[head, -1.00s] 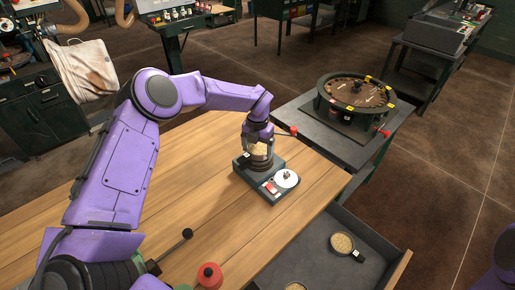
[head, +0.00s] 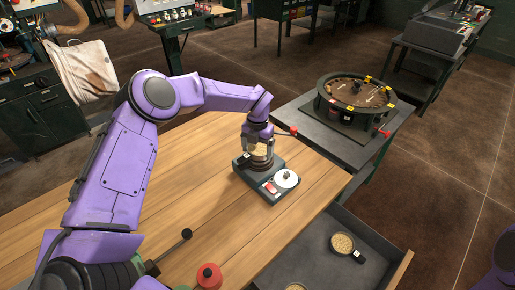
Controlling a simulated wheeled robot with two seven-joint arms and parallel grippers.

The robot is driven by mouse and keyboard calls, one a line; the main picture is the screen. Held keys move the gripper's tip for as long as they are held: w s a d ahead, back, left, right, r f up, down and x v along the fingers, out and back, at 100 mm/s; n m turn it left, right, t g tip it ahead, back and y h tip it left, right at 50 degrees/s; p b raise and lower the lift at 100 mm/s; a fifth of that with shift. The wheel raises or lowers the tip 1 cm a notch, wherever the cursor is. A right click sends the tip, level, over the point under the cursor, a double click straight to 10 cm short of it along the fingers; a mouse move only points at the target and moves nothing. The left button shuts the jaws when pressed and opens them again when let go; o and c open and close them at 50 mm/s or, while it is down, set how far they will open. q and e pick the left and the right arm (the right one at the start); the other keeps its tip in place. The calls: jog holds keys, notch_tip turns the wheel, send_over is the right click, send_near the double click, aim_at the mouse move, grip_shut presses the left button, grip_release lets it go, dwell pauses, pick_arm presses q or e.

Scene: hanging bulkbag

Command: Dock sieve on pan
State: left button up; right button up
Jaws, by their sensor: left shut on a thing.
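My left gripper (head: 259,138) reaches down over the small dark machine (head: 273,192) on the wooden table. It is shut on a sieve (head: 260,149) with a pale tan, mesh-like face. The sieve is right above the dark round pan (head: 261,164) on the machine's back part. Whether the sieve touches the pan is too small to tell. The gripper partly hides the sieve. My right gripper is not in view; only a purple part of mine shows at the bottom right.
The machine has a white dial (head: 287,179) in front. An open drawer (head: 318,248) at the bottom right holds round sieves (head: 342,243). A red-topped object (head: 209,276) stands at the near table edge. A round dark apparatus (head: 356,92) stands on a grey side table. The table's middle is clear.

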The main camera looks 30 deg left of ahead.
aim_at(258, 154)
pick_arm(q)
jog(key=shift+f, duration=0.4)
jog(key=o, duration=0.8)
jog(key=shift+o, duration=0.2)
notch_tip(258, 154, up, 11)
jog(key=p, duration=0.6)
